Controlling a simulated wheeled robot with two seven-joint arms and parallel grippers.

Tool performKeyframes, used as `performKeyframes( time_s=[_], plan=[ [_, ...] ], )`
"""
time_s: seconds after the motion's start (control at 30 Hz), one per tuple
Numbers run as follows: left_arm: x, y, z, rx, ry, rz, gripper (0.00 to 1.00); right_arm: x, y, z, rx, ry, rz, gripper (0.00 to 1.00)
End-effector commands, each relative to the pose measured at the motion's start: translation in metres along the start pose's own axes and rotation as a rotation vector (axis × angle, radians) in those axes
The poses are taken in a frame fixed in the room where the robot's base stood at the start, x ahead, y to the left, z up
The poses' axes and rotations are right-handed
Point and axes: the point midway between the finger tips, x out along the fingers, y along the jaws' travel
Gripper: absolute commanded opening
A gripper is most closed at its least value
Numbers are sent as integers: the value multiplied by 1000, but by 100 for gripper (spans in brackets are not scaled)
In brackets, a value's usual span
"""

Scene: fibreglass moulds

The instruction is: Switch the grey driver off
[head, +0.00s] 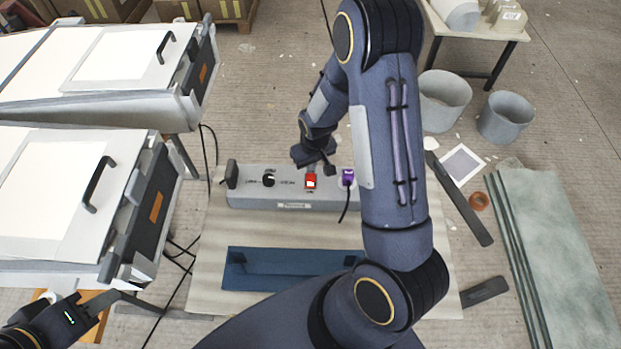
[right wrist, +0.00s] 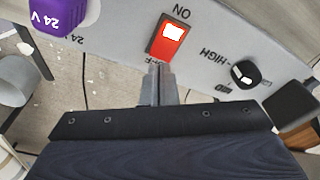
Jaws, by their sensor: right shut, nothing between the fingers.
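The grey driver (head: 255,198) is a long box on the table, with a black knob (head: 268,180), a red switch (head: 311,181) and a purple plug (head: 348,178) on its top. In the right wrist view the red switch (right wrist: 169,42) has a white patch at the end by the ON label. My right gripper (right wrist: 160,68) is shut and empty, its tips close to the switch's OFF end. They partly cover that label; contact cannot be told. In the head view my right gripper (head: 328,168) is behind the switch. My left gripper (head: 118,297) is at the lower left, apart from the driver; its jaws are unclear.
A dark blue panel (head: 245,270) lies in front of the driver. White moulds with black handles (head: 97,185) stand at left. Grey buckets (head: 505,117), a dark strip (head: 460,200) and green sheets (head: 560,250) are at right. A black cable runs from the purple plug.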

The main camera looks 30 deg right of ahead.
Motion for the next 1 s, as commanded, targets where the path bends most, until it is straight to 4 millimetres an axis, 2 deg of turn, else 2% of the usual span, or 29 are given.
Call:
performKeyframes(
  time_s=[1.0],
  plan=[
    [12, -5, 6, 0, 0, 0, 36, 15, 0, 2, 0, 0, 0, 0]
  ],
)
